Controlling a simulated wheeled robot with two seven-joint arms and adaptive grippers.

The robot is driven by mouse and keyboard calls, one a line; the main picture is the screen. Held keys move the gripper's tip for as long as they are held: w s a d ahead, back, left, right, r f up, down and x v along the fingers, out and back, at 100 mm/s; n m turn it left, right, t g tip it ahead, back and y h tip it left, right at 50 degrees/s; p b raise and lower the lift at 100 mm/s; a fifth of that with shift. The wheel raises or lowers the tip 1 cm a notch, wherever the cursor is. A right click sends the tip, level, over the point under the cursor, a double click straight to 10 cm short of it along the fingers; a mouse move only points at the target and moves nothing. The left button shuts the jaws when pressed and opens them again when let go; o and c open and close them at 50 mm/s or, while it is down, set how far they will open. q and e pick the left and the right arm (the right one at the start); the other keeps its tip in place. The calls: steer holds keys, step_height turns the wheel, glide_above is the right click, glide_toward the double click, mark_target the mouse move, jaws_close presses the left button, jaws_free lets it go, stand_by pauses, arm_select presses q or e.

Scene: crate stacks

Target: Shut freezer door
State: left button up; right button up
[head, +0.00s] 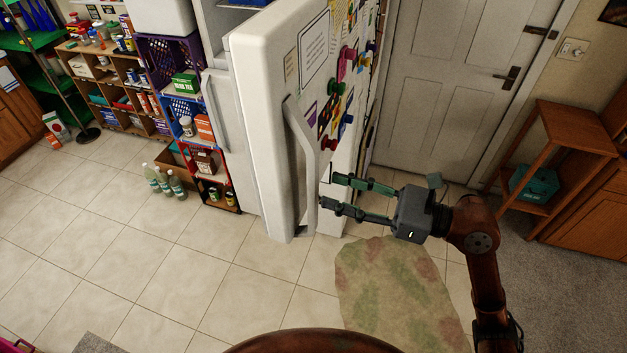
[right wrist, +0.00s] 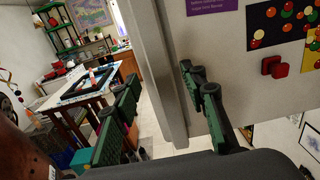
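The white freezer door (head: 265,120) stands open in the middle of the head view, its magnet-covered face turned right. A long vertical handle (head: 305,150) shows near its front edge. My right gripper (head: 329,190) is open, with fingers spread, on the magnet side of the door, just right of the handle. In the right wrist view, the door edge (right wrist: 158,70) shows between the two fingers (right wrist: 160,105), with the magnet face behind the right finger. I see nothing held, and contact cannot be told. My left gripper is not in view.
Crates and cubbies (head: 105,85) of goods stand left of the fridge, with bottles (head: 163,183) on the floor. A closed grey door (head: 445,85) and a wooden shelf (head: 550,150) are at right. A stained rug (head: 395,290) lies in front. Tiles at left are clear.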

mark_target(317, 185)
steer(key=p+x, duration=0.1)
steer(key=x, duration=0.5)
steer(key=shift+c, duration=0.2)
jaws_close()
stand_by(0.5)
